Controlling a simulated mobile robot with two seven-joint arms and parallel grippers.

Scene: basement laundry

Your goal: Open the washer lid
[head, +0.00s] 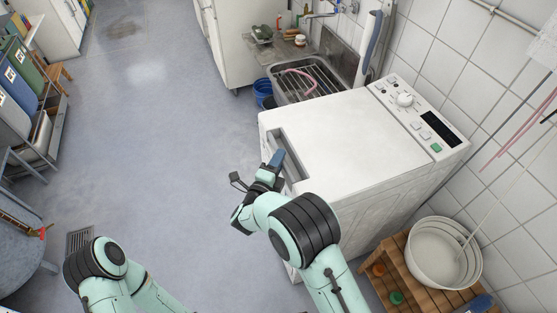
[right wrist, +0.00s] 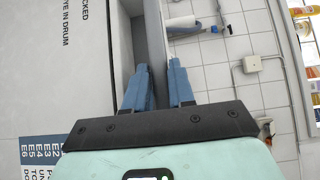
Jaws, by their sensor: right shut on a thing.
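The washer (head: 350,200) is a white top-loading machine against the tiled wall. Its lid (head: 340,130) lies flat on top, with a grey recessed grip in its front edge. My right gripper (head: 277,160) is at that recess, its blue fingertips on the lid's edge. In the right wrist view, the fingers (right wrist: 158,88) stand on both sides of a thin grey lip of the lid (right wrist: 152,40) and are shut on it. The contact inside the recess is partly hidden. My left arm shows at the lower left, but its gripper is out of view.
A control panel (head: 420,115) with a knob runs along the washer's back. A sink (head: 305,75) and blue bucket (head: 263,88) stand beyond it. A white basin (head: 443,253) sits on a wooden stand at the right. The grey floor to the left is open.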

